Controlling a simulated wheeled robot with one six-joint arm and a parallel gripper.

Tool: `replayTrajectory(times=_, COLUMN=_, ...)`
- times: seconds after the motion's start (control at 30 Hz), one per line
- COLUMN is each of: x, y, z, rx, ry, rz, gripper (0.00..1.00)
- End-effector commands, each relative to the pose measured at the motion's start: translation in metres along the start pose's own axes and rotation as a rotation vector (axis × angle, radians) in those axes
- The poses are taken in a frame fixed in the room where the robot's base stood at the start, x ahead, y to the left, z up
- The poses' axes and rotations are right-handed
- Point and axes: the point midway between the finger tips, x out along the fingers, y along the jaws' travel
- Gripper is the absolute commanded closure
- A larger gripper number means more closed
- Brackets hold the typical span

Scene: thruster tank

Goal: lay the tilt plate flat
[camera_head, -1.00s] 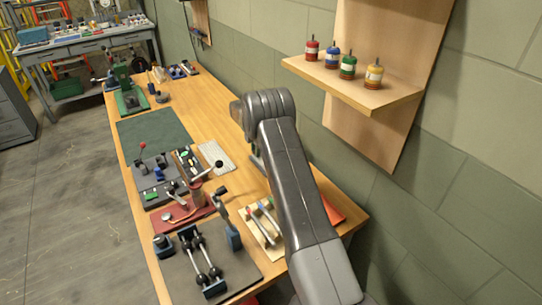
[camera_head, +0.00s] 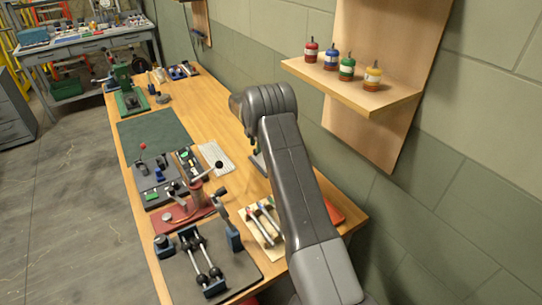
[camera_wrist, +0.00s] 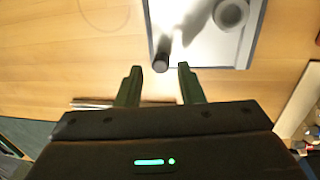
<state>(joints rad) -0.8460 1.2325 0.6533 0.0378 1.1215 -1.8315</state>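A pale grey plate with a dark border (camera_wrist: 208,52) lies ahead of my gripper in the wrist view. It may be the tilt plate, but I cannot tell its slope. A dark stubby knob (camera_wrist: 161,58) stands at its near left corner, and a round grey piece (camera_wrist: 230,14) is on its right part. My gripper (camera_wrist: 160,82) is open, with two dark fingers apart and nothing between them. The knob shows just beyond the gap; I see no contact. In the head view my arm hides the gripper's surroundings, and I cannot pick out the plate there.
The wooden bench (camera_head: 240,178) carries a red-based lever fixture (camera_head: 181,213), a rail fixture with black balls (camera_head: 203,262), a white keyboard-like pad (camera_head: 215,157) and a green mat (camera_head: 155,134). A wall shelf (camera_head: 350,88) with small bottles juts out at right.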

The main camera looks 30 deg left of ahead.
Motion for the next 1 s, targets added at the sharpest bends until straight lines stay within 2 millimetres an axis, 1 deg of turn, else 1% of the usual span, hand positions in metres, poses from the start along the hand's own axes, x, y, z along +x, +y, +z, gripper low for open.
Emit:
replayTrajectory(times=0.03, x=-0.005, y=0.001, z=0.000, rx=0.000, ry=0.000, rz=0.001, gripper=0.65)
replayTrajectory(times=0.2, x=-0.019, y=0.003, z=0.000, rx=0.000, ry=0.000, rz=0.001, gripper=0.65)
replayTrajectory(times=0.5, x=-0.040, y=0.006, z=0.000, rx=0.000, ry=0.000, rz=0.001, gripper=0.65)
replayTrajectory(times=0.83, x=-0.039, y=0.006, z=0.000, rx=0.000, ry=0.000, rz=0.001, gripper=0.65)
replayTrajectory(times=0.93, x=-0.033, y=0.005, z=0.000, rx=0.000, ry=0.000, rz=-0.001, gripper=0.65)
replayTrajectory(times=1.0, x=-0.024, y=0.003, z=0.000, rx=0.000, ry=0.000, rz=-0.001, gripper=0.65)
